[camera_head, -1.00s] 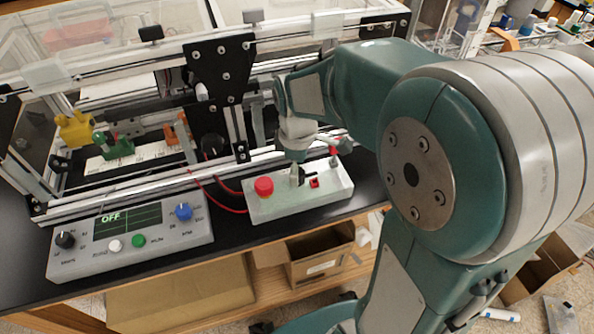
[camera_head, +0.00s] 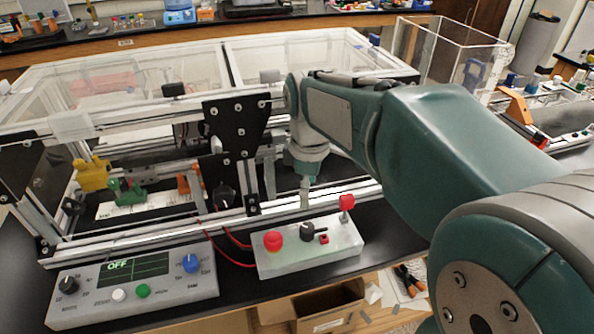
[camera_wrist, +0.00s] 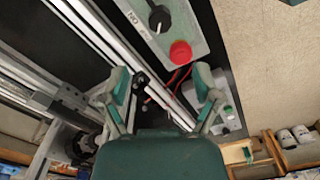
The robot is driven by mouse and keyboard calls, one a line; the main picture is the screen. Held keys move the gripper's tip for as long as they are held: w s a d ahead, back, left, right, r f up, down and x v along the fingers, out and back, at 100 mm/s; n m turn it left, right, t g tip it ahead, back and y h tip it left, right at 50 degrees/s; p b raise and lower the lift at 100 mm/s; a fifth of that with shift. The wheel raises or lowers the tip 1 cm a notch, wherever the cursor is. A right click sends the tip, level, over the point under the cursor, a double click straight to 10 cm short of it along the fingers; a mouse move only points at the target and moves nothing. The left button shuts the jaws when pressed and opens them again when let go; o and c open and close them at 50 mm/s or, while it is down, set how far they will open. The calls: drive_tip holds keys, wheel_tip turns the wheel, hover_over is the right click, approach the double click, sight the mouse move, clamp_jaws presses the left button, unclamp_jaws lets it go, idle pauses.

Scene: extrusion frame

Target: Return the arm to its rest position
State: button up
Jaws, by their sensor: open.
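My gripper (camera_head: 304,192) hangs below the teal and grey wrist, in front of the extrusion frame (camera_head: 330,198) and above the light control box (camera_head: 318,250). In the wrist view my gripper (camera_wrist: 166,95) shows two spread fingers with nothing between them. The control box carries a red button (camera_head: 273,240), a black knob (camera_head: 307,231), a small red switch (camera_head: 323,239) and a red-topped lever (camera_head: 347,203). My gripper is apart from these controls. The red button also shows in the wrist view (camera_wrist: 181,53).
A grey panel (camera_head: 90,309) with a screen reading OFF stands front left. A yellow part (camera_head: 93,174) and a green part (camera_head: 128,193) sit inside the frame. A clear box (camera_head: 450,60) stands behind right. An open cardboard box (camera_head: 325,305) lies below the table's front edge.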

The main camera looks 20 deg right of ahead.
drive_tip(key=s+m+t, duration=0.5)
drive_tip(key=s+m, duration=0.7)
drive_tip(key=s, duration=0.2)
drive_tip(key=shift+t, duration=0.3)
drive_tip(key=shift+r, duration=0.1)
idle(2.6)
